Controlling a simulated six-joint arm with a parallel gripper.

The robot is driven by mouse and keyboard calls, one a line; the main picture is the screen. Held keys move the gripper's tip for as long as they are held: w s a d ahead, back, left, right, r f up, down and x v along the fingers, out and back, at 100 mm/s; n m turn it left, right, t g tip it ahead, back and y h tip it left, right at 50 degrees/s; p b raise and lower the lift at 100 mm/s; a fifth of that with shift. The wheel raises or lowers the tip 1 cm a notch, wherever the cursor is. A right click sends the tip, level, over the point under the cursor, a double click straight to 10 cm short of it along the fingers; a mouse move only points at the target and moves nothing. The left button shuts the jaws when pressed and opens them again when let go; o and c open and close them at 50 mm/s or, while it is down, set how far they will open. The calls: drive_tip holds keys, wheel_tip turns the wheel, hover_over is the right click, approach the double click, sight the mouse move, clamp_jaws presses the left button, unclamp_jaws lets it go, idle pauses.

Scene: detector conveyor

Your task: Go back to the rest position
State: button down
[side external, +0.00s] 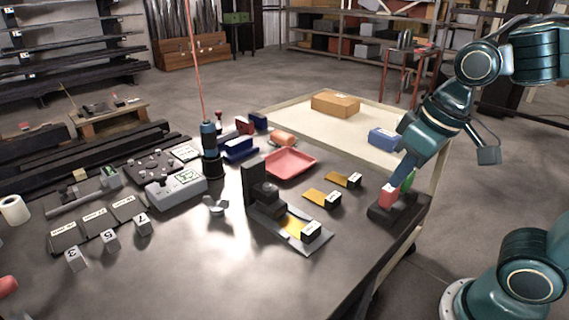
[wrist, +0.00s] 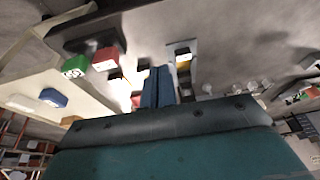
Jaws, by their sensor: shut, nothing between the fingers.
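My gripper (side external: 403,174) is at the right side of the dark work table in the side external view, pointing down and to the left. Its blue fingers appear close to a red block (side external: 388,197) and a green block (side external: 408,181) on a black base; the exact gap cannot be told there. In the wrist view the fingers (wrist: 158,72) are together with nothing between them. The red block (wrist: 104,58) and green block (wrist: 75,66) show left of the fingers, apart from them.
A black stand with a yellow-marked plate (side external: 268,222), two yellow-and-black pieces (side external: 323,198) and a pink tray (side external: 290,162) lie left of my gripper. A cream side table (side external: 305,118) holds a cardboard box (side external: 335,103) and a blue box (side external: 384,138). A dark tool (side external: 210,142) hangs on a red cord.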

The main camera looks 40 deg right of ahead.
drive_tip(key=shift+t, duration=0.9)
drive_tip(key=s, duration=0.1)
drive_tip(key=s+d, duration=0.1)
drive_tip(key=s, duration=0.1)
drive_tip(key=s+r, duration=0.1)
drive_tip(key=shift+s+d+r, duration=0.1)
drive_tip(key=shift+s+d, duration=0.05)
drive_tip(key=shift+d, duration=0.25)
